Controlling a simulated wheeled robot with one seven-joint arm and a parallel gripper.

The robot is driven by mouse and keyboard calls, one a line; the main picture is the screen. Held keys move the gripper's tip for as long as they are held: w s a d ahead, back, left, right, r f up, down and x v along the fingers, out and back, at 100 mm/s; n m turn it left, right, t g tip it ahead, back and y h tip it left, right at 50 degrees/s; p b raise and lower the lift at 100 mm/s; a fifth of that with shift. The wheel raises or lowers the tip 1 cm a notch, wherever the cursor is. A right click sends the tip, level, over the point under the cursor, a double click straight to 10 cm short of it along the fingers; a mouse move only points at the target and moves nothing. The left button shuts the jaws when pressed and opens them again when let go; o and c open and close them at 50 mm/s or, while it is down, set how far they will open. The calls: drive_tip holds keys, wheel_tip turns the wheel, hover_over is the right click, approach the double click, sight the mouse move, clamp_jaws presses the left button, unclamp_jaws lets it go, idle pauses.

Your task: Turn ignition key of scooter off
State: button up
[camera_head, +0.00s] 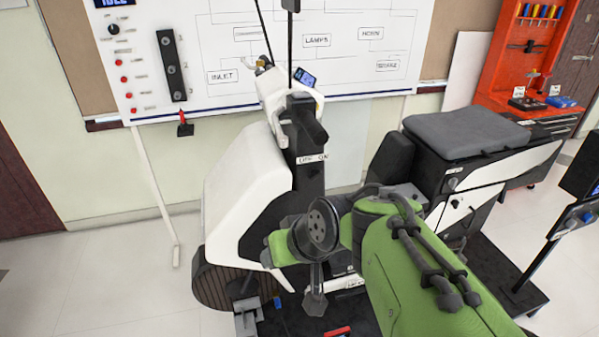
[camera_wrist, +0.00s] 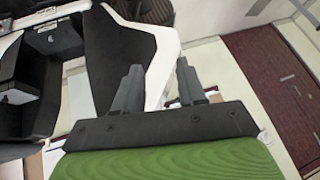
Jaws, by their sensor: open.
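The white and black scooter (camera_head: 235,190) stands in the middle of the head view. Its dark front column carries an "OFF ON" label (camera_head: 312,158), where the ignition seems to be. The key itself is too small to make out. My green arm reaches in from the lower right. My gripper (camera_head: 315,302) hangs low in front of the scooter's footwell, below and apart from the label. In the wrist view my gripper (camera_wrist: 158,88) shows two dark fingers spread apart with nothing between them. The scooter's white and black body panel (camera_wrist: 150,50) lies beyond the fingers.
A whiteboard (camera_head: 340,60) with a diagram and switches stands behind the scooter. The black seat (camera_head: 465,135) is to the right. An orange tool rack (camera_head: 515,70) is at the back right. A dark screen stand (camera_head: 575,215) is at the right edge. Floor at left is clear.

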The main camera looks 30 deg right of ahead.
drive_tip(key=w+d+f+m+y, duration=0.1)
drive_tip(key=w+d+f, duration=0.15)
drive_tip(key=w, duration=0.25)
drive_tip(key=m+t+h+b, duration=0.1)
drive_tip(key=m+t+b, duration=0.2)
drive_tip(key=m+t, duration=0.6)
approach(317, 176)
drive_tip(key=x, duration=0.8)
drive_tip(key=shift+w, duration=0.3)
drive_tip(key=shift+c, duration=0.4)
drive_tip(key=shift+s, duration=0.1)
clamp_jaws()
